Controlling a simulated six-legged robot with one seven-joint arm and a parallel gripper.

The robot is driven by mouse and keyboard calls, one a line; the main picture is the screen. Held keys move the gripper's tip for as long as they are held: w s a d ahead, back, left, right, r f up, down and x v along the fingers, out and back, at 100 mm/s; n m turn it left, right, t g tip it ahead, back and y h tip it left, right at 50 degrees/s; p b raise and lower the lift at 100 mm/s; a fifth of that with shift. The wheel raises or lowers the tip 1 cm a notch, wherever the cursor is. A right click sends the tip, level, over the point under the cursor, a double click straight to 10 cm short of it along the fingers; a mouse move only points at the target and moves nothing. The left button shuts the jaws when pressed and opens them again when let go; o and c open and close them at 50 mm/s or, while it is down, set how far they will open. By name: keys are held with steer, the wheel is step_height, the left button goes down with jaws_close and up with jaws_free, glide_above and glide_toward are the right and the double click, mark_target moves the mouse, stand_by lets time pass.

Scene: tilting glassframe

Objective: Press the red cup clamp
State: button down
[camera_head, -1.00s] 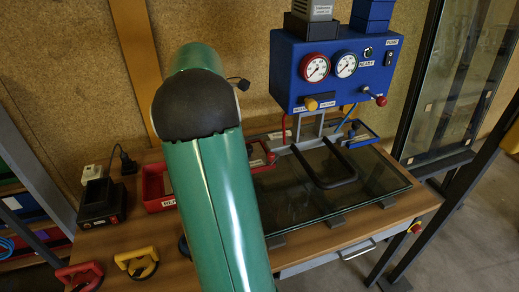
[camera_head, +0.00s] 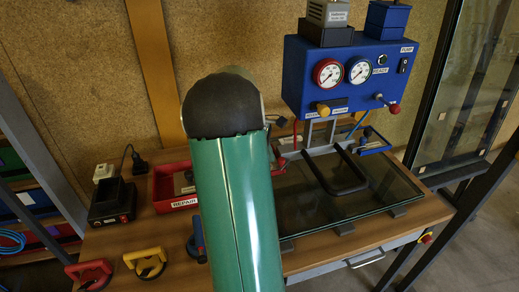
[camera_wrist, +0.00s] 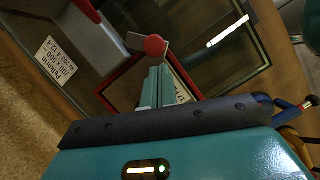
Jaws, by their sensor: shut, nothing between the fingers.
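A red suction-cup clamp (camera_head: 93,273) lies at the front left edge of the wooden table (camera_head: 115,245) in the head view, partly cut off by the frame. I cannot clearly identify it in the wrist view. My gripper (camera_wrist: 158,84) shows in the wrist view with its fingers together and nothing between them. A red round knob (camera_wrist: 154,46) on a grey lever shows just beyond the fingertips; I cannot tell whether they touch. In the head view my green arm hides the gripper.
A yellow cup clamp (camera_head: 147,262) lies beside the red one, and a blue one (camera_head: 196,240) is partly behind my arm. A red bin (camera_head: 172,190), a black charger (camera_head: 112,204), glass panes (camera_head: 340,203) and a blue gauge box (camera_head: 345,85) surround the work area.

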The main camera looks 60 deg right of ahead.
steer(key=shift+s+d, duration=0.1)
steer(key=shift+s, duration=0.15)
